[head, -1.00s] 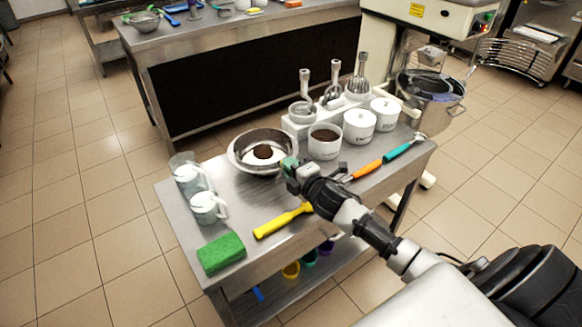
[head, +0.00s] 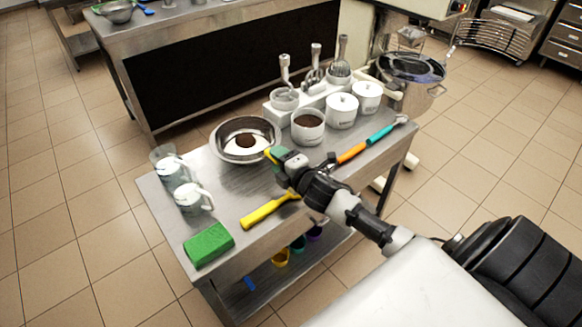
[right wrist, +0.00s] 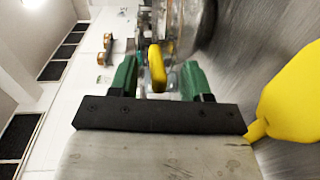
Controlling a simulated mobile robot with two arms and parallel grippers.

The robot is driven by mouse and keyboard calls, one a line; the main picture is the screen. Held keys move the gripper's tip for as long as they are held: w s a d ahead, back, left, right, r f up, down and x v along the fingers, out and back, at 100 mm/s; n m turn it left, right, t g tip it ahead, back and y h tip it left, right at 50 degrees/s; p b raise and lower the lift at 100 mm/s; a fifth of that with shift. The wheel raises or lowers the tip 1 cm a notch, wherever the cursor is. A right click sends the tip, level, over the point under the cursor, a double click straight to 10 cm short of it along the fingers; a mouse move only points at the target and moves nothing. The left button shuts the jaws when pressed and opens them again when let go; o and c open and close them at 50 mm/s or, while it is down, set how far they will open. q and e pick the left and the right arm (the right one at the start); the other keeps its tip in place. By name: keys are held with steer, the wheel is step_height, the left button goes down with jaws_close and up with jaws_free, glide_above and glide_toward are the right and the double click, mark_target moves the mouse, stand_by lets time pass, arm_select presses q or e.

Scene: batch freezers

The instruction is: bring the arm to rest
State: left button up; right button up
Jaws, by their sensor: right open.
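My right arm reaches in from the lower right in the head view. My right gripper (head: 274,156) is just above the worktable (head: 232,205), beside the near right rim of the steel bowl (head: 219,149). Its green fingers stand apart in the right wrist view (right wrist: 160,80). A small yellow thing (right wrist: 157,68) shows between them in that view; I cannot tell whether it is near them or behind. A yellow-handled tool (head: 262,213) lies on the table under the wrist, and its yellow part (right wrist: 295,100) fills the right of the wrist view. My left gripper is not in view.
The bowl holds white and dark brown contents. Measuring jugs (head: 193,197) and a green sponge (head: 208,245) stand at the table's left. White tubs (head: 342,111), an open brown-filled tub (head: 308,127) and orange (head: 351,153) and teal (head: 380,134) handled tools are at the right.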

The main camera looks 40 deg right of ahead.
steer(key=s+r, duration=0.1)
steer(key=s, duration=0.7)
steer(key=shift+s+d+b, duration=0.3)
steer(key=shift+s+b, duration=0.05)
steer(key=shift+b, duration=0.05)
steer(key=s+a+f+m+g, duration=0.2)
steer(key=s+a+m+g, duration=0.2)
steer(key=s+m, duration=0.3)
steer(key=s+a+f+m+g+h, duration=0.1)
steer(key=s+a+f+m+g, duration=0.1)
steer(key=s+a+m+g, duration=0.45)
steer(key=s+a+f+m+g, duration=0.2)
steer(key=s+m+g, duration=0.1)
steer(key=s, duration=0.6)
step_height(320, 180, down, 25)
steer(key=s+d+f+g, duration=0.2)
steer(key=s+d+f, duration=0.1)
steer(key=s+f, duration=1.4)
steer(key=shift+s+d+f, duration=0.15)
steer(key=shift+c, duration=0.3)
